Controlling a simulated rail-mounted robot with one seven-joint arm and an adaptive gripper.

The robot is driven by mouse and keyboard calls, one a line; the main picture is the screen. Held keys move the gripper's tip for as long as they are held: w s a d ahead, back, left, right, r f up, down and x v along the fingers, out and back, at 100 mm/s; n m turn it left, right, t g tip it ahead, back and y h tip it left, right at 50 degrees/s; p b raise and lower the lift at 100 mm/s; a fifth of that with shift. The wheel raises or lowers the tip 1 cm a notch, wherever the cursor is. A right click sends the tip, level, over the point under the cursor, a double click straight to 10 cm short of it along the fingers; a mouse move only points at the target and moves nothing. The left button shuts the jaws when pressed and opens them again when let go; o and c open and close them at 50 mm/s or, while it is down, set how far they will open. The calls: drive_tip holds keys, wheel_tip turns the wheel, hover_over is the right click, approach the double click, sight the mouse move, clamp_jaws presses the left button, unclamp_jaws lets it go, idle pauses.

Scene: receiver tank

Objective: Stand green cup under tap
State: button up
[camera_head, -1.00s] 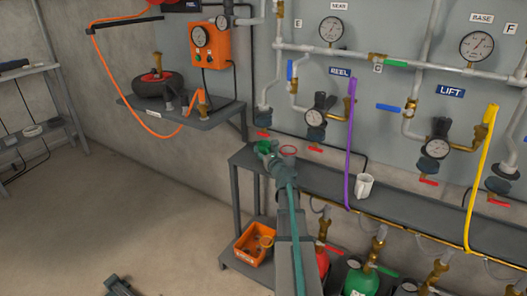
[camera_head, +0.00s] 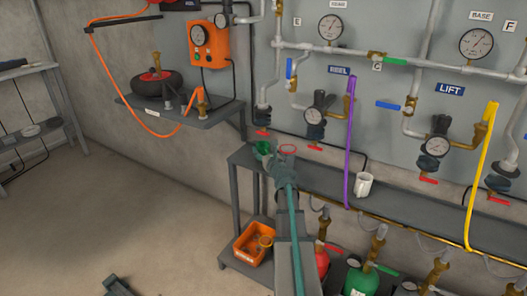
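The green cup (camera_head: 263,147) is small in view at the left end of the grey bench, below a red-handled tap (camera_head: 263,133). My gripper (camera_head: 266,156) is right at the cup and overlaps part of it. The fingers are too small and too covered by my own arm to show whether they are open or closed on the cup. I cannot tell whether the cup touches the bench or stands exactly beneath the outlet.
A red ring-shaped thing (camera_head: 288,149) is just right of my gripper. A white mug (camera_head: 364,185) stands further right on the bench (camera_head: 330,178). A purple strap (camera_head: 349,140) and a yellow strap (camera_head: 478,180) hang in front. Pipes and gauges line the wall behind.

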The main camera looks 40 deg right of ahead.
sight(264, 129)
drive_tip(key=o, duration=0.3)
wheel_tip(264, 129, up, 10)
drive_tip(key=shift+r, duration=0.1)
idle(0.6)
drive_tip(key=shift+s, duration=0.1)
drive_tip(key=shift+p+v, duration=0.4)
drive_tip(key=shift+v, duration=3.8)
